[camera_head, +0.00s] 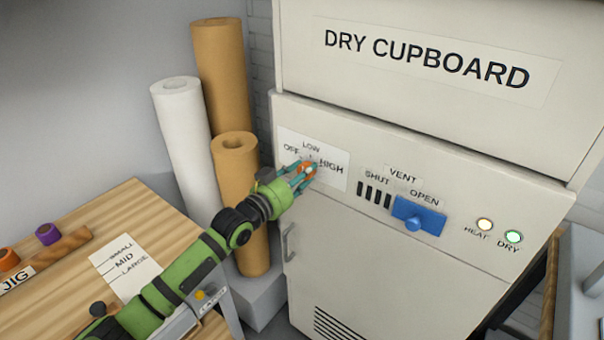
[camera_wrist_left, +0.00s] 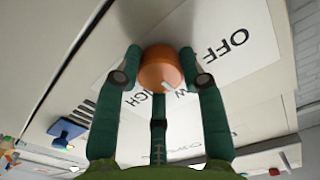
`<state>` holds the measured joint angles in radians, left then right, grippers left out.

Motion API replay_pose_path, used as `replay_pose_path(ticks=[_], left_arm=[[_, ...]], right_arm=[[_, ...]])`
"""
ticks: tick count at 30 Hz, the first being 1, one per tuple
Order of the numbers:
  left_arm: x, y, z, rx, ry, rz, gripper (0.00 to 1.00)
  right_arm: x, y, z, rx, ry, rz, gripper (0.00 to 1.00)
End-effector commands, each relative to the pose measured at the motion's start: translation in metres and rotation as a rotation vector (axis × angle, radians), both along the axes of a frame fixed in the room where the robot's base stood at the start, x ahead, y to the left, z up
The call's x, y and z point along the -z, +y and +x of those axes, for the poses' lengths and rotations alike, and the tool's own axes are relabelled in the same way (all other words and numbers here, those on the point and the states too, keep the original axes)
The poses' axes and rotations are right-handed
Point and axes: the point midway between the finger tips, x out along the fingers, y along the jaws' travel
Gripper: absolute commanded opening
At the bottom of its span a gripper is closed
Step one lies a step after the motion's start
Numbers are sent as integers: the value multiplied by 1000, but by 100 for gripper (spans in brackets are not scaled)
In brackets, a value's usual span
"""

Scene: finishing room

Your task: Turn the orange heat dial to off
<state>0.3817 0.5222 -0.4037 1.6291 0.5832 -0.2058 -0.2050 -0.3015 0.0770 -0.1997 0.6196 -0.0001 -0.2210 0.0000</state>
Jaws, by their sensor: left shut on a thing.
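The orange heat dial (camera_head: 307,168) sits on the dry cupboard's front, on a white label (camera_head: 334,172) reading OFF, LOW and HIGH. My left gripper (camera_head: 301,174) reaches it from the lower left. In the left wrist view, its dark green fingers (camera_wrist_left: 160,76) are shut on both sides of the dial (camera_wrist_left: 159,66). The dial's small white mark (camera_wrist_left: 168,87) lies on the side by LOW and HIGH, away from the word OFF (camera_wrist_left: 226,42). LOW is partly hidden there, so the exact setting is hard to tell. My right gripper is not in view.
Right of the dial are a blue vent slider (camera_head: 419,216), a pale yellow HEAT lamp (camera_head: 484,225) and a green DRY lamp (camera_head: 513,237). Tall paper rolls (camera_head: 184,125) stand left of the cupboard (camera_head: 420,135). A wooden bench (camera_head: 125,210) lies at left.

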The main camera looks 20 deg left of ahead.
Motion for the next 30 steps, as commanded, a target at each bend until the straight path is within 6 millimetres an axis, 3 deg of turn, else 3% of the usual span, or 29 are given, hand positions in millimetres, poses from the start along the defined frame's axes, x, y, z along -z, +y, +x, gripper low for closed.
replay_pose_path(ticks=[8, 30], left_arm=[[3, 0, 0, -1, 52, -120, 8], [5, -2, -1, -1, 282, -743, 8]], right_arm=[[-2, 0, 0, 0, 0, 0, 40], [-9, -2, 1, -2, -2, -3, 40]])
